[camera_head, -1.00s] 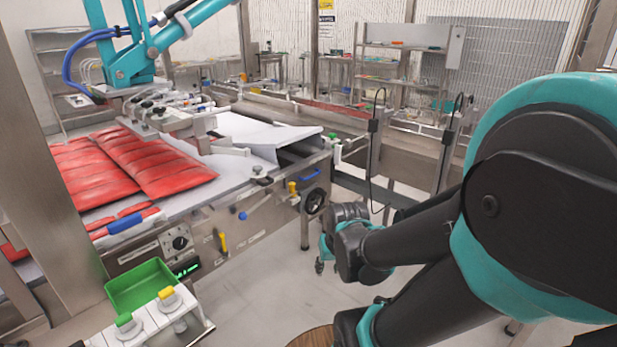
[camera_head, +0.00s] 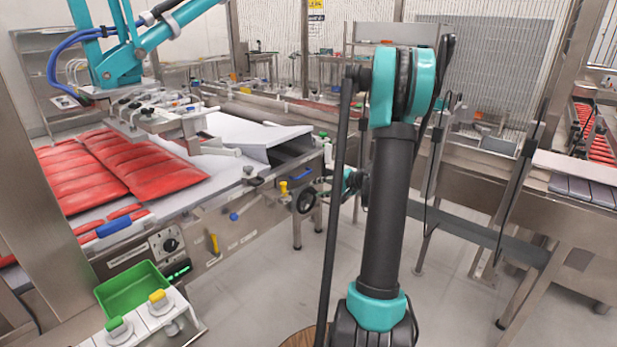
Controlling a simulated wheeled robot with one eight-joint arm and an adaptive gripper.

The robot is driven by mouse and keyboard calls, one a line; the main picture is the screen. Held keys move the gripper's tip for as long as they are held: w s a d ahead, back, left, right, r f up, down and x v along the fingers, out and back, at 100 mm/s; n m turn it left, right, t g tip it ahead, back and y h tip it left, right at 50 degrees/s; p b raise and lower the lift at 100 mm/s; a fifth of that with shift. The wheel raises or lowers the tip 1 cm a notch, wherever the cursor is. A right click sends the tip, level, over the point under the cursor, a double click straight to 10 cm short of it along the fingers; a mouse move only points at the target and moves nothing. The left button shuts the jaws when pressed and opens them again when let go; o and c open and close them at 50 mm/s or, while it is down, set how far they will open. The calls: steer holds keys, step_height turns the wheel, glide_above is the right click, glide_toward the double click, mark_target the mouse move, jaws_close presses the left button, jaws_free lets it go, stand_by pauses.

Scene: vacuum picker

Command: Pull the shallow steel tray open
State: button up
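I cannot make out the shallow steel tray for certain. The steel front of the conveyor machine (camera_head: 250,222) carries a yellow handle (camera_head: 213,243), a blue handle (camera_head: 302,173) and a dark handwheel (camera_head: 306,201). My arm stands upright right of the machine's end and hides part of the view. A small teal and dark end part of my arm shows behind it, close to the handwheel. My gripper (camera_head: 326,184) seems to be there, but its fingers are too small and covered to read. Contact with the machine cannot be told.
Red packs (camera_head: 150,165) lie on the belt under a teal picker arm (camera_head: 120,65). A green bin (camera_head: 132,290) and a button box (camera_head: 160,318) stand at the front left. Another steel conveyor (camera_head: 575,235) is at the right. Bare floor (camera_head: 250,295) shows in the middle.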

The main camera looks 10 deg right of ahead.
steer(key=w+d+f+m+t+y, duration=0.1)
steer(key=w+d+t, duration=0.15)
steer(key=d, duration=0.25)
steer(key=w+d+f+m+t, duration=0.1)
steer(key=w+d+m, duration=0.1)
steer(key=w+d, duration=0.25)
steer(key=x, duration=1.6)
steer(key=shift+s+a+r, duration=0.1)
steer(key=shift+r, duration=0.05)
jaws_close()
